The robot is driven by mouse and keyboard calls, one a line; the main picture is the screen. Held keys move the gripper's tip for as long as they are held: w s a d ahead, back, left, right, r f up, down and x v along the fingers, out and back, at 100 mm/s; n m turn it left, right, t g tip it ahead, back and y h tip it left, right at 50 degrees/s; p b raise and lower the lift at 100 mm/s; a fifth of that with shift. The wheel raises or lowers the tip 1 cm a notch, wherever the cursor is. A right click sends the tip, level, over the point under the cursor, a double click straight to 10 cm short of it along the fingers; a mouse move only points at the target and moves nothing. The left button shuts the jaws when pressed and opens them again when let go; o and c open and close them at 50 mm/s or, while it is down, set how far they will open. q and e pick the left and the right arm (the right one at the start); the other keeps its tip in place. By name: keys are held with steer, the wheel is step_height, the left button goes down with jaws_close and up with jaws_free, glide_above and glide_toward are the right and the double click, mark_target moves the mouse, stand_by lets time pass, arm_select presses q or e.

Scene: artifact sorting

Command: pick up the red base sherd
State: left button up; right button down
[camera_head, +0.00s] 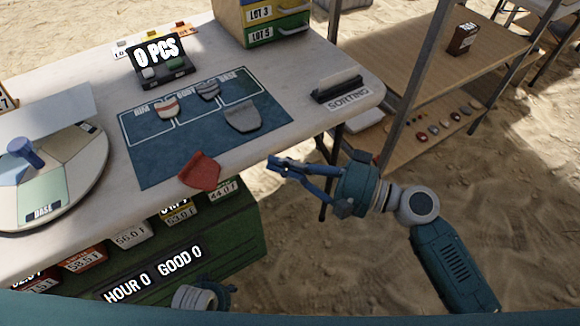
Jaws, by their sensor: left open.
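The red base sherd (201,172) lies at the front edge of the white table, just below the blue mat, and seems to overhang the edge. My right gripper (279,166) is to its right, off the table's front edge, with blue fingers pointing left toward the table. Its fingertips lie close together in this view, and I cannot tell whether they touch. A clear gap separates them from the red sherd. My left gripper (226,292) shows only in part at the bottom, below the sherd; its fingertips are hidden or too small to make out.
The blue mat (150,165) holds a striped sherd (167,108) and grey sherds (242,118). A round turntable (85,180) stands at left, a display (155,52) behind. A dark sorting block (337,88) is at right. A green panel (240,240) with labelled bins lies below the edge. Wooden shelves (410,65) stand right.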

mark_target(230, 166)
steer(key=x, duration=0.5)
steer(key=shift+a+r+p, duration=0.1)
steer(key=shift+a+p, duration=0.25)
steer(key=shift+a, duration=0.05)
steer(key=shift+s+a, duration=0.55)
steer(key=shift+a, duration=0.4)
arm_select(q)
steer(key=shift+s+a+f+p, duration=0.1)
steer(key=shift+s+f, duration=0.35)
steer(key=shift+f, duration=0.3)
steer(key=shift+s+f+p, duration=0.15)
steer(key=shift+s+f, duration=0.35)
steer(key=shift+f, duration=0.3)
steer(key=shift+s+a+f+p, duration=0.1)
steer(key=shift+s+f, duration=0.35)
steer(key=shift+f, duration=0.3)
arm_select(e)
steer(key=shift+s+a, duration=0.25)
steer(key=shift+a, duration=0.3)
steer(key=shift+s+a, duration=0.45)
steer(key=shift+a, duration=0.45)
arm_select(q)
steer(key=shift+s+f, duration=0.3)
steer(key=shift+s, duration=0.05)
arm_select(e)
steer(key=shift+w, duration=0.1)
